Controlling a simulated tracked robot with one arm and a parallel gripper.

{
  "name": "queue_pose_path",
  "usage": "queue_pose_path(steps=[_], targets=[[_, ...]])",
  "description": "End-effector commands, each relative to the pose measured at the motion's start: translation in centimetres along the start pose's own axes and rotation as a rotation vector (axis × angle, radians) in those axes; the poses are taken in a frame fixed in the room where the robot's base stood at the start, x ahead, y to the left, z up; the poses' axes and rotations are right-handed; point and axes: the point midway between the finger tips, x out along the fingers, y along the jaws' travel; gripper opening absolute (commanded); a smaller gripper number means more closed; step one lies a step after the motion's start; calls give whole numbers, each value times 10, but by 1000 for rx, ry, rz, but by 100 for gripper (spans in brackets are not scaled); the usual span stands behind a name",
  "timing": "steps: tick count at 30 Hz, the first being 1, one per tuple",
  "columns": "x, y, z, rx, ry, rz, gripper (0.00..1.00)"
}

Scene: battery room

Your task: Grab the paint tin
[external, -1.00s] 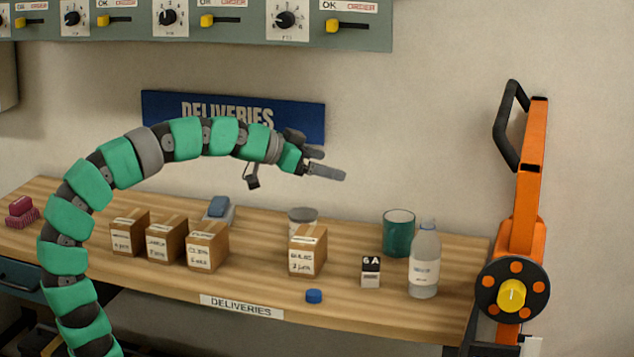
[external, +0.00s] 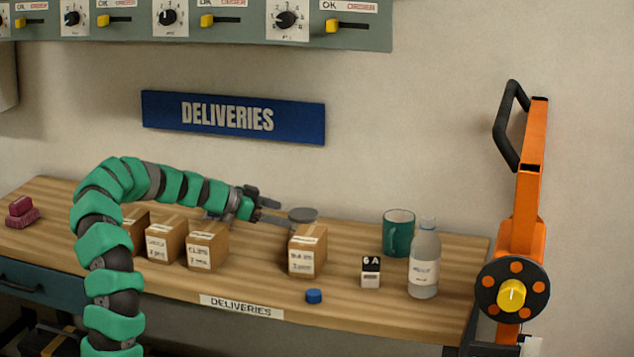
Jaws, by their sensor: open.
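The paint tin (external: 302,214) is a short grey tin with a flat lid. It stands on the wooden table behind a cardboard box, which hides most of its body. My gripper (external: 278,211) is open, low over the table, just left of the tin and at about lid height. Its fingers point right toward the tin. I cannot tell whether a fingertip touches the tin or how the fingers line up with it in depth.
A cardboard box (external: 307,251) stands right in front of the tin. More boxes (external: 207,245) stand to the left under my arm. A green mug (external: 397,233), a bottle (external: 424,262), a small 6A block (external: 370,272) and a blue cap (external: 314,296) are to the right and front.

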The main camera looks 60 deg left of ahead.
Motion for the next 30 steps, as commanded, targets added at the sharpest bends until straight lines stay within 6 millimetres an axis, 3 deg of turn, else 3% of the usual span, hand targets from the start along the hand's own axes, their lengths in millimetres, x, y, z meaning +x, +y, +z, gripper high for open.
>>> queue_pose_path(steps=[18, 28, 30], targets=[[68, 6, -1, 0, -2, 1, 89], [74, 6, -2, 0, -1, 1, 89], [74, 6, -2, 0, -1, 1, 69]])
